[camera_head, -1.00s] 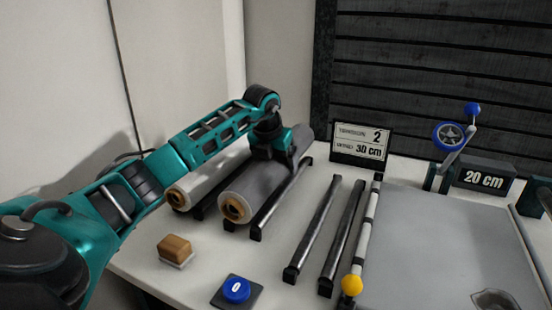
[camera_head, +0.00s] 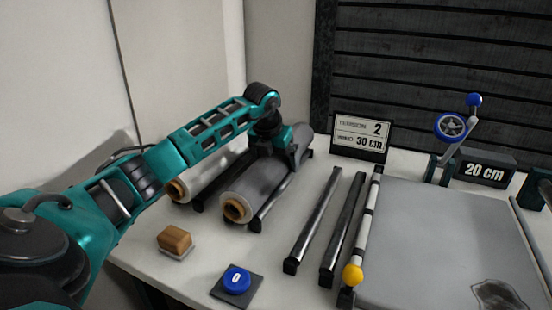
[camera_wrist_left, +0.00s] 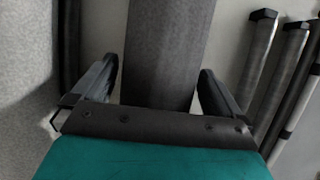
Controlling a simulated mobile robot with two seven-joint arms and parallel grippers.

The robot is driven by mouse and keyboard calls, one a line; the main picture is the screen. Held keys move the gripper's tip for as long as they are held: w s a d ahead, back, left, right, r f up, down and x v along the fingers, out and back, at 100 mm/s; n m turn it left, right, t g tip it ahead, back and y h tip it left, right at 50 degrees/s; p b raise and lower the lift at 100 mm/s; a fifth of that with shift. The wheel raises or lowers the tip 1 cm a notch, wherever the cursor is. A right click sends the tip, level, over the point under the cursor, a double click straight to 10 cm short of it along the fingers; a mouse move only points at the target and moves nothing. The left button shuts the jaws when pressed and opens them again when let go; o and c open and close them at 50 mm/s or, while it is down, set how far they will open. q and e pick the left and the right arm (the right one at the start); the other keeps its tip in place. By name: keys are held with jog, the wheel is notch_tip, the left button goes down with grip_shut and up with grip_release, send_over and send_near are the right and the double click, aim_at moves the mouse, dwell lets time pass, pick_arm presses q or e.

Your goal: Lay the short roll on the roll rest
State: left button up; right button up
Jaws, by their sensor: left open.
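A dark grey roll (camera_head: 262,184) with an orange-brown core lies on a rail rack at the back left. A paler roll (camera_head: 205,178) lies beside it on the left, partly hidden by my arm. I cannot tell for sure which is the short one. My left gripper (camera_head: 279,150) is over the far part of the dark grey roll. In the left wrist view the open fingers (camera_wrist_left: 157,75) stand on either side of this roll (camera_wrist_left: 167,45), with gaps visible. Two empty black rails (camera_head: 326,225), apparently the roll rest, lie right of the rolls. My right gripper is out of view.
A striped bar with a yellow ball (camera_head: 352,275) edges a grey panel (camera_head: 440,235) on the right. A blue button (camera_head: 236,281) and a wooden block (camera_head: 174,240) stand in front. Signs (camera_head: 360,137) and a blue-handled crank (camera_head: 451,128) stand at the back.

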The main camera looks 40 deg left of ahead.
pick_arm(q)
jog(key=p+v, duration=0.1)
jog(key=v, duration=1.1)
jog(key=shift+p, duration=0.4)
jog(key=shift+s+r, duration=0.15)
jog(key=shift+r, duration=0.3)
